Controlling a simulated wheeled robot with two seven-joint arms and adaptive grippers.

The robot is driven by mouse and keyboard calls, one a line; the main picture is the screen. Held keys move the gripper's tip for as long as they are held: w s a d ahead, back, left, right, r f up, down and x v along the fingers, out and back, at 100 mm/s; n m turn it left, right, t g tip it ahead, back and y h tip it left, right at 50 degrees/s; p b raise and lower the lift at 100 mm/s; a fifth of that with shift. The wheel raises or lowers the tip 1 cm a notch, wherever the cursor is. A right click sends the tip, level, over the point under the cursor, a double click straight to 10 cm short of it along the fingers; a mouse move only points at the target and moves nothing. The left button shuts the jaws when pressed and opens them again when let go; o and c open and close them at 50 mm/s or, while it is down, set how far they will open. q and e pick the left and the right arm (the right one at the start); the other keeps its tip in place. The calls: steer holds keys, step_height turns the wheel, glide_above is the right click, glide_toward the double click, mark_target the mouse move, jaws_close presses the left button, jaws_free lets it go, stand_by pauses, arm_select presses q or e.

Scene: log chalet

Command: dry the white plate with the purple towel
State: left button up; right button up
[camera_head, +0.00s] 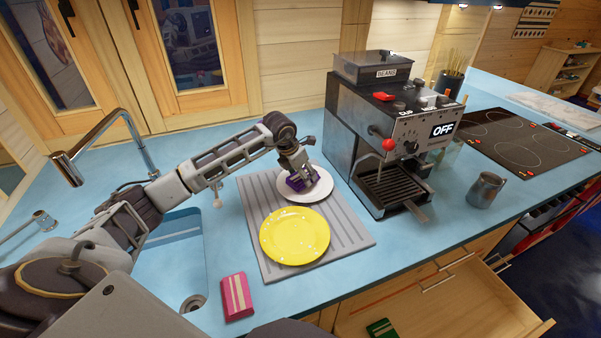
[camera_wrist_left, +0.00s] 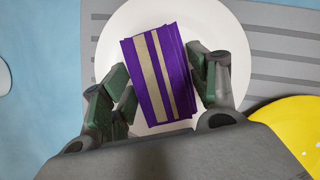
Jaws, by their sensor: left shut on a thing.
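The white plate (camera_head: 318,187) lies at the far end of the grey drying mat (camera_head: 350,230). In the left wrist view the white plate (camera_wrist_left: 120,35) fills the space under the towel. My left gripper (camera_head: 297,180) is above the plate, shut on the folded purple towel (camera_head: 295,184). The purple towel with beige stripes (camera_wrist_left: 160,72) sits between both fingers over the plate. I cannot tell whether the towel touches the plate. My right gripper is not in view.
A yellow plate with light specks (camera_head: 295,236) lies nearer on the mat. A pink striped towel (camera_head: 237,296) lies on the counter by the sink (camera_head: 185,250). The coffee machine (camera_head: 375,130) stands right of the mat. An open drawer (camera_head: 440,300) holds a green towel (camera_head: 381,328).

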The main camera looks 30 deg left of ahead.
arm_select(q)
steer(key=shift+r+p, duration=1.8)
steer(key=shift+r, duration=1.75)
steer(key=shift+s+f, duration=0.1)
steer(key=shift+s, duration=0.1)
